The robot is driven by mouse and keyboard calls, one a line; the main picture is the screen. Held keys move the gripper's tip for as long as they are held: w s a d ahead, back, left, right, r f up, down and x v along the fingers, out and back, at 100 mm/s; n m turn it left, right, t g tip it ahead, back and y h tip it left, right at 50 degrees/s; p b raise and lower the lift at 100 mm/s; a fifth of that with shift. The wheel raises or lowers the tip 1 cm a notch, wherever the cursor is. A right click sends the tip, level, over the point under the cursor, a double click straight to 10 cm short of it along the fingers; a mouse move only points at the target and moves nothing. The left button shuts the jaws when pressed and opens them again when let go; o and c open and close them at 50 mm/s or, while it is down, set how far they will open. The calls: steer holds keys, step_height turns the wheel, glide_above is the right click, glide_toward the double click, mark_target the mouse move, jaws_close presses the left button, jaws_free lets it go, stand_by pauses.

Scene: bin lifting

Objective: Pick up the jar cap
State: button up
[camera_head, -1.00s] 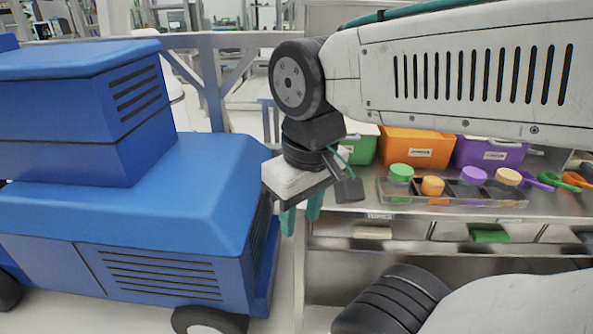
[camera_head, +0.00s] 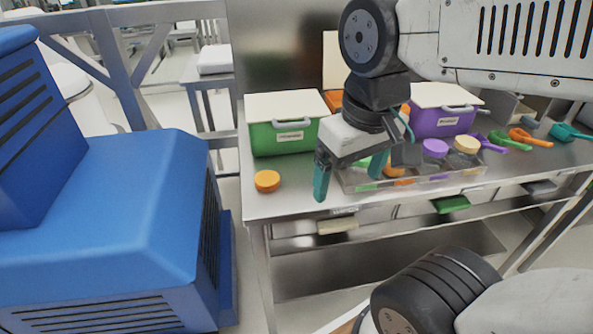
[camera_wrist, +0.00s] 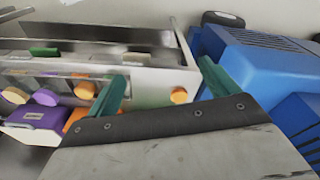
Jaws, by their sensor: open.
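A lone round orange cap (camera_head: 267,181) lies flat on the left end of the steel bench (camera_head: 290,200); it also shows in the wrist view (camera_wrist: 179,95). A clear divided tray (camera_head: 440,178) to its right holds more caps: a purple cap (camera_head: 435,148), a beige cap (camera_head: 466,145), and green and orange ones partly hidden by my gripper. My gripper (camera_head: 350,174) is open and empty, with teal fingers apart, right of the lone cap and in front of the tray's left end. In the wrist view the lone cap appears between the fingers (camera_wrist: 162,68), at a distance.
A green bin (camera_head: 288,138) and a purple bin (camera_head: 442,121) stand at the back, with an orange bin partly hidden between them. Coloured scoops (camera_head: 527,139) lie at right. A large blue machine (camera_head: 130,215) stands close left of the bench.

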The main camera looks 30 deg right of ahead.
steer(key=w+f, duration=0.3)
steer(key=w, duration=0.7)
steer(key=t, duration=0.2)
glide_toward(268, 178)
steer(key=shift+w+f+n, duration=0.1)
steer(key=shift+f+n, duration=0.3)
steer(key=shift+f, duration=0.05)
steer(key=x, duration=0.7)
steer(key=shift+w+f, duration=0.15)
steer(key=shift+f, duration=0.15)
steer(key=c, duration=1.1)
